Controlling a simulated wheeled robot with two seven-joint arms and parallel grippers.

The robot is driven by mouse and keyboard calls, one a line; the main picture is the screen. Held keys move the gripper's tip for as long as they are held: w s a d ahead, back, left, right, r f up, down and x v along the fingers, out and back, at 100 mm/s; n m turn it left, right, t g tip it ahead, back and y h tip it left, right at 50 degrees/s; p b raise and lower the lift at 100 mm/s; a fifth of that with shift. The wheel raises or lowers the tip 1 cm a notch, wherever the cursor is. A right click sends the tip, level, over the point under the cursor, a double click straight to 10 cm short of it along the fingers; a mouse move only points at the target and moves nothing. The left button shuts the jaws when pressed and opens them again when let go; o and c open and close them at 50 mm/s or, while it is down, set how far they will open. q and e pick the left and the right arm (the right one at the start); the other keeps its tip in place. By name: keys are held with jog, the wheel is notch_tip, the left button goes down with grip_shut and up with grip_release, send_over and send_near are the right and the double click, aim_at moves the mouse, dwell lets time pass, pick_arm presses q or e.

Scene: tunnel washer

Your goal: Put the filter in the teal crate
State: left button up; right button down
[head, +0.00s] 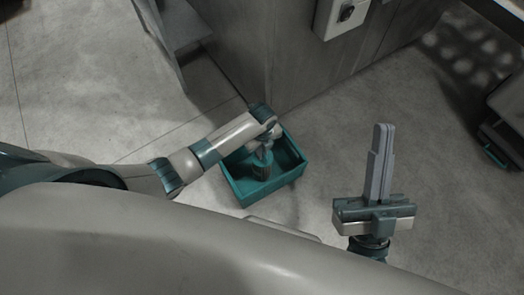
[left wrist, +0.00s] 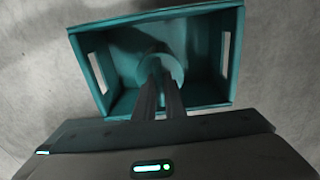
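The teal crate (head: 241,191) stands on the floor, its open top facing up. In the left wrist view the crate (left wrist: 88,27) fills the upper middle. The filter (head: 261,171), a dark teal round piece, is inside the crate's walls, below my left gripper (head: 264,152). In the left wrist view the fingers of my left gripper (left wrist: 158,72) are close together on the middle of the filter (left wrist: 178,66). Whether the filter touches the crate's floor I cannot tell. My right gripper (head: 384,128) points up, its fingers together and empty, to the right of the crate.
A grey machine wall (head: 300,75) with a white switch box (head: 342,16) rises behind the crate. A dark object with a teal handle (head: 497,155) stands at the right edge. A metal leg or frame (head: 172,45) is at upper left. Floor between is clear.

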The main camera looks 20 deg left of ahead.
pick_arm(q)
jog(key=o, duration=0.4)
jog(key=shift+c, duration=0.2)
jog(key=shift+r, duration=0.1)
